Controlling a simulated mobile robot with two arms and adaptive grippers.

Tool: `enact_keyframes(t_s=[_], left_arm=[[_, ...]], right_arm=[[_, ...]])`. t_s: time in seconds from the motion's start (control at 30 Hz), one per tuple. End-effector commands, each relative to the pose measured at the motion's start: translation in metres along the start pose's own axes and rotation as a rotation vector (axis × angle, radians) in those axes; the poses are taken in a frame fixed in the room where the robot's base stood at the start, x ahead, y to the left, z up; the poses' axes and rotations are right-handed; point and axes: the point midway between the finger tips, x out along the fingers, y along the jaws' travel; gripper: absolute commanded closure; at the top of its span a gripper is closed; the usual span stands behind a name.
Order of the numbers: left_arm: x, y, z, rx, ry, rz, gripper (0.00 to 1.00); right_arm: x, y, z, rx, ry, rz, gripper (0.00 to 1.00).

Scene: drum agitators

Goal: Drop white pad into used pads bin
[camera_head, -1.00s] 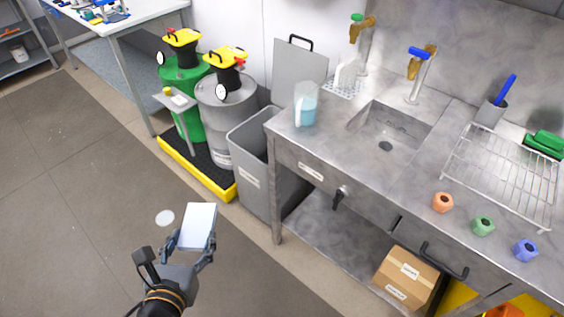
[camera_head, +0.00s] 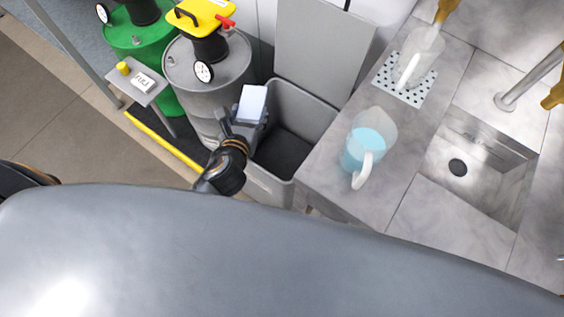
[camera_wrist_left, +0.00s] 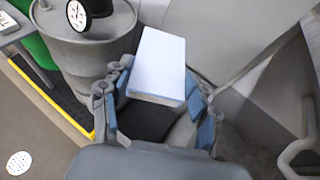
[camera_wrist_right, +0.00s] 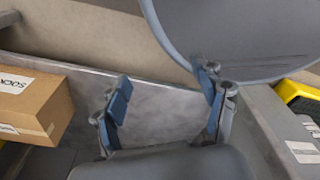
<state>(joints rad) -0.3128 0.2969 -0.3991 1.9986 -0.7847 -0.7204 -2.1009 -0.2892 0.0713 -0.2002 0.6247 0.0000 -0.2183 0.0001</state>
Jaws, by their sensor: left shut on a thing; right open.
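The white pad (camera_head: 252,103) is a pale rectangular block held by my left gripper (camera_head: 248,122). In the left wrist view the white pad (camera_wrist_left: 158,65) stands between the blue-padded fingers of the left gripper (camera_wrist_left: 158,98). The grey open bin (camera_head: 303,105) stands between the grey drum and the counter. The left gripper and pad are over the bin's left side in the head view; their height above its rim is hard to tell. My right gripper (camera_wrist_right: 165,108) is open and empty in the right wrist view, and is not in the head view.
The grey drum (camera_head: 205,75) and green drum (camera_head: 140,40) stand left of the bin. A pitcher of blue liquid (camera_head: 367,145) stands on the counter (camera_head: 405,185) near its edge. In the right wrist view a cardboard box (camera_wrist_right: 40,105) lies at the left.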

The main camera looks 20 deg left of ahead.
Motion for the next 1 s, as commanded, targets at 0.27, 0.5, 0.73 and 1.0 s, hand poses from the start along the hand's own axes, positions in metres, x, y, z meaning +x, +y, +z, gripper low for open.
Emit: enact_keyframes(t_s=[0.27, 0.5, 0.73, 1.0], left_arm=[[0.101, -0.033, -0.069, -0.014, 0.0, 0.026, 0.76], [0.123, -0.046, -0.083, -0.011, 0.0, 0.023, 0.76], [0.129, -0.046, -0.098, -0.009, 0.0, 0.023, 0.76], [0.14, -0.046, -0.127, -0.011, 0.001, 0.023, 0.76]], right_arm=[[0.044, 0.004, 0.025, -0.004, -0.03, 0.005, 0.29], [0.052, 0.007, 0.028, -0.005, -0.033, 0.009, 0.29], [0.07, 0.007, 0.021, -0.005, -0.019, 0.009, 0.29], [0.106, 0.005, 0.024, -0.004, -0.016, 0.007, 0.29]])
